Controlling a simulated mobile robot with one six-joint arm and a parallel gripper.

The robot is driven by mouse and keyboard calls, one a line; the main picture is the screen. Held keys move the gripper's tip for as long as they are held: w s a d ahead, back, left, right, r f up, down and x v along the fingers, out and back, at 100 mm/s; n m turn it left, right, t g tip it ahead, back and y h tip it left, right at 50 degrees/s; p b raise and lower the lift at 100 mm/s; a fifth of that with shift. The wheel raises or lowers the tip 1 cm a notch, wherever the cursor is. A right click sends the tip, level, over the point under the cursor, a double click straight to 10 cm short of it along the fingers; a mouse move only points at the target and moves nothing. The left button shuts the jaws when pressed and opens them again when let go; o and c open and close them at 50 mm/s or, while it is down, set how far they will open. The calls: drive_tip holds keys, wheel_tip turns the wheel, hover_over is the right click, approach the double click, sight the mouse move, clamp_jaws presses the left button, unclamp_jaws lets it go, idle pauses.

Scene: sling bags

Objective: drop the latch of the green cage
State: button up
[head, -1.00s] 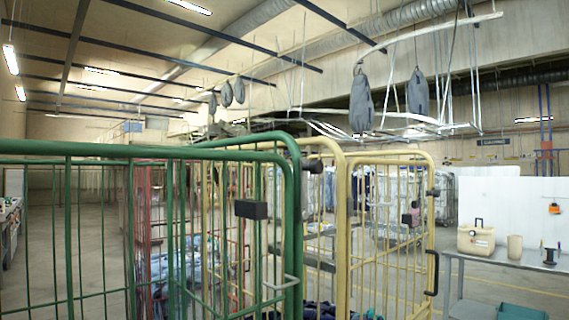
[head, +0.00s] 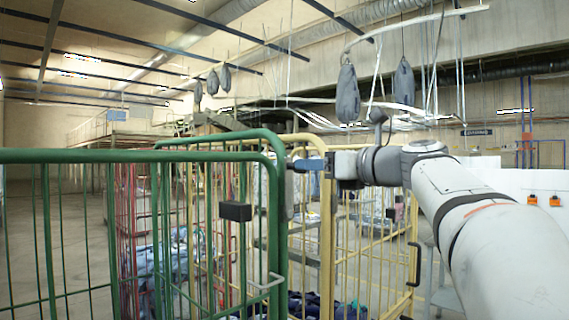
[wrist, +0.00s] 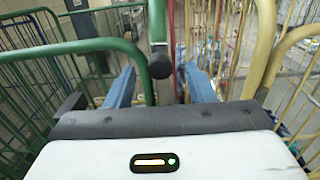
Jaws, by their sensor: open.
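The green cage (head: 140,155) stands at the left of the head view, its upright corner post near the picture's middle. It also shows at the left in the wrist view (wrist: 95,44). A dark latch piece with a round black knob (wrist: 160,64) sits at the green post in the wrist view. My gripper (head: 308,164) is level with the top of that post in the head view. In the wrist view my gripper (wrist: 160,75) is open, its blue fingers apart on either side of the latch piece. I cannot tell whether either finger touches it.
A yellow cage (head: 328,225) stands close on the right of the green one, with cloth inside. A red cage (head: 128,230) is behind. A black box (head: 235,211) sits on the green cage's side. Grey sling bags (head: 347,92) hang overhead.

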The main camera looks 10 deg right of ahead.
drive_tip(key=x, duration=0.4)
drive_tip(key=shift+w+a+p, duration=0.1)
drive_tip(key=shift+w+p, duration=0.1)
drive_tip(key=shift+p, duration=0.1)
drive_tip(key=shift+c, duration=0.3)
clamp_jaws()
